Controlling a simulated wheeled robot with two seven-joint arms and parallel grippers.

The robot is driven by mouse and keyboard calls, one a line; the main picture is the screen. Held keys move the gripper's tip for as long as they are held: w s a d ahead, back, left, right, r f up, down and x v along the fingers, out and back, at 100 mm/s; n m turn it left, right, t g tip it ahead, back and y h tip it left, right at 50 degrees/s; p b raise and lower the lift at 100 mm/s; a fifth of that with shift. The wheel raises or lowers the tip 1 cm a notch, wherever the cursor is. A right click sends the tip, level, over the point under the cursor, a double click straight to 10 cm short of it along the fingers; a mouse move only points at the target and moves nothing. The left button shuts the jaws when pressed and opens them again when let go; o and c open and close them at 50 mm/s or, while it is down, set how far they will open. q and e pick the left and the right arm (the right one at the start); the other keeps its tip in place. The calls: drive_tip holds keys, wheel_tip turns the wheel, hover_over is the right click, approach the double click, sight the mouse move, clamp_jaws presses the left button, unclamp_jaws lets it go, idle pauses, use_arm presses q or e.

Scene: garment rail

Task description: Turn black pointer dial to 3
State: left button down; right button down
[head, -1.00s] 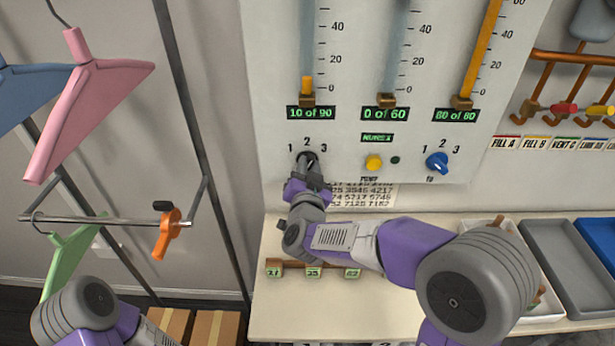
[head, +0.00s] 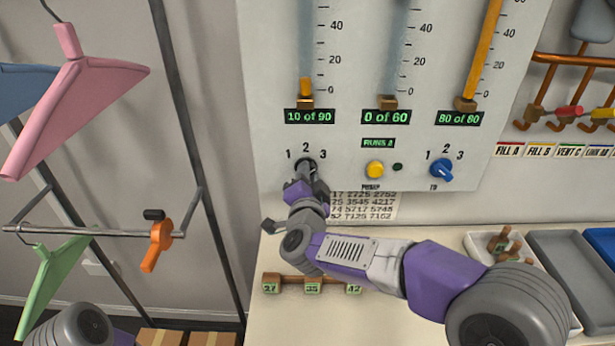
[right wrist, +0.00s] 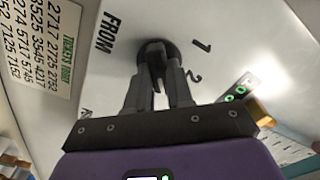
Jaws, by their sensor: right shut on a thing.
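The black pointer dial (head: 305,162) sits low on the left of the pale panel, with the numbers 1, 2 and 3 around its top. My right gripper (head: 306,173) is at the dial, its fingers shut on the knob. In the right wrist view the dial (right wrist: 156,45) is a dark disc with the fingertips (right wrist: 156,68) on either side of its grip. The fingers cover much of the knob, so I cannot tell which number the pointer faces. Part of my left arm shows at the bottom left; its gripper is not in view.
A yellow button (head: 375,169) and a blue dial (head: 441,170) lie to the right on the panel (head: 270,80). A printed number sheet (head: 365,206) is below. A hanger rail (head: 90,233) stands at the left. A grey tray (head: 570,262) is on the counter at the right.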

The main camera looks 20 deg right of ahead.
drive_tip(key=c, duration=1)
unclamp_jaws()
drive_tip(key=p+v, duration=0.1)
drive_tip(key=v, duration=0.6)
drive_tip(key=shift+s, duration=0.3)
drive_tip(key=shift+a+r, duration=0.1)
